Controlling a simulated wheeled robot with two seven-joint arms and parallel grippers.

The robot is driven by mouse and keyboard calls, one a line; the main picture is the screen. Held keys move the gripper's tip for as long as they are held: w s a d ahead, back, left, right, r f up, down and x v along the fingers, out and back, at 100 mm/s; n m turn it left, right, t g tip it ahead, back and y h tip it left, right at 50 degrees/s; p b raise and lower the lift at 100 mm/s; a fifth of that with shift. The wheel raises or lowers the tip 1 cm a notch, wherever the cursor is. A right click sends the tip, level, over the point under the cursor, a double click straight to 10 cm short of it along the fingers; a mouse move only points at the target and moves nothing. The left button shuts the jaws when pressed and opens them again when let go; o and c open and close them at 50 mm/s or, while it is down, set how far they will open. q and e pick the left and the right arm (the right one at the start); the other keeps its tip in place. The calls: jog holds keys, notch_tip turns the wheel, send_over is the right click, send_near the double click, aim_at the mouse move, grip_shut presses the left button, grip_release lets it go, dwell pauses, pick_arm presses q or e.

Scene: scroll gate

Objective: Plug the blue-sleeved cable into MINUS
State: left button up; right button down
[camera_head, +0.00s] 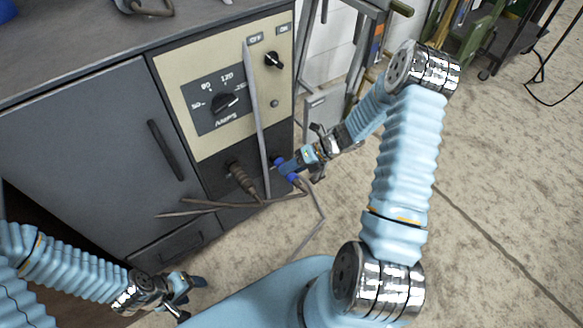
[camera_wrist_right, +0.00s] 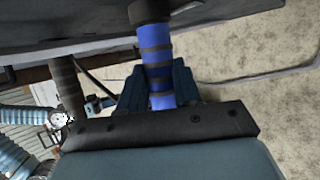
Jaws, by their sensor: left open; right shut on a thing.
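The blue-sleeved cable (camera_wrist_right: 158,62) is between the fingers of my right gripper (camera_head: 285,168) at the lower right of the machine front. In the right wrist view its blue sleeve has dark bands, and its dark end meets or nearly meets the machine face; I cannot tell whether it is seated. A brown plug (camera_head: 241,176) sits at the dark lower panel (camera_head: 215,165) to the left. No MINUS label is legible. My left gripper (camera_head: 184,289) is open and empty, low in front of the machine.
The machine's beige panel (camera_head: 205,135) has a dial and knobs. A thin grey strip (camera_head: 255,115) runs down in front of it, close to my right gripper. Loose cable (camera_head: 313,195) hangs below.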

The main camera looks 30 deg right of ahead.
jog(key=shift+s+p, duration=0.15)
jog(key=shift+p, duration=0.2)
dwell(0.4)
jog(key=shift+w, duration=0.25)
dwell(0.5)
jog(key=c, duration=0.6)
grip_release()
jog(key=o, duration=0.5)
